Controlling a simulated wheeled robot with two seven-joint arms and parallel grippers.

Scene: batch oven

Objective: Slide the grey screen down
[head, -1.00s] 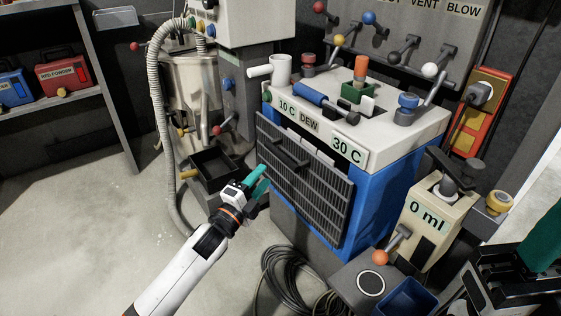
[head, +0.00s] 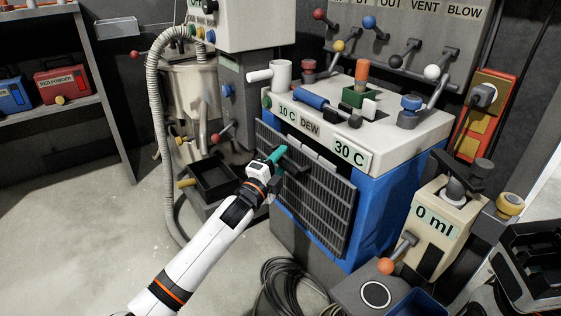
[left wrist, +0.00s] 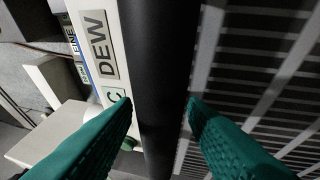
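The grey screen (head: 322,205) is a dark slatted panel on the front of the blue machine, just under its white top. Its bar handle (head: 297,167) sticks out near the upper edge. My left gripper (head: 277,156) is at the handle's left end. In the left wrist view the screen's slats (left wrist: 265,75) fill the right side. The dark handle bar (left wrist: 165,60) runs between the two teal fingertips (left wrist: 160,103), which are apart on either side of it. I cannot tell whether either finger touches the bar. My right gripper is not in view.
The white top (head: 390,130) bears 10 C, DEW and 30 C labels and several knobs. A dark open bin (head: 212,180) stands left of the screen. Coiled black cable (head: 287,285) lies on the floor below. A 0 ml dispenser (head: 437,215) stands at right.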

